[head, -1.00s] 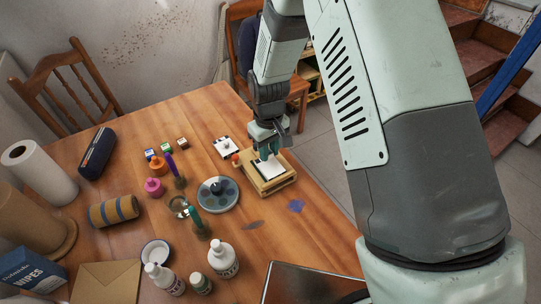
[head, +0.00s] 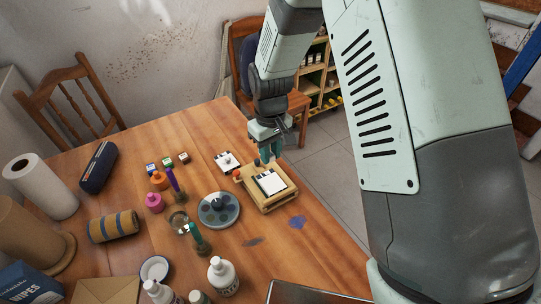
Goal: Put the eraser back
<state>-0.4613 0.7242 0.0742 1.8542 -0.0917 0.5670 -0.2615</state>
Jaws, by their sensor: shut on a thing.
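My gripper (head: 265,161) is at the far edge of a low wooden stand (head: 283,201), toward the right side of the table. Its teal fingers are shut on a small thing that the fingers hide. I cannot make out its shape, or tell whether it touches the stand. A white pad with dark marks (head: 270,182) lies on top of the stand, just in front of the fingers. I cannot pick out the eraser for certain in this view.
A black-and-white card (head: 224,163) with a small knob lies left of the stand. A round grey palette (head: 219,211), small colored pots, bottles (head: 222,277) and a striped roll (head: 114,226) crowd the left and front. Bare table lies right of the stand.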

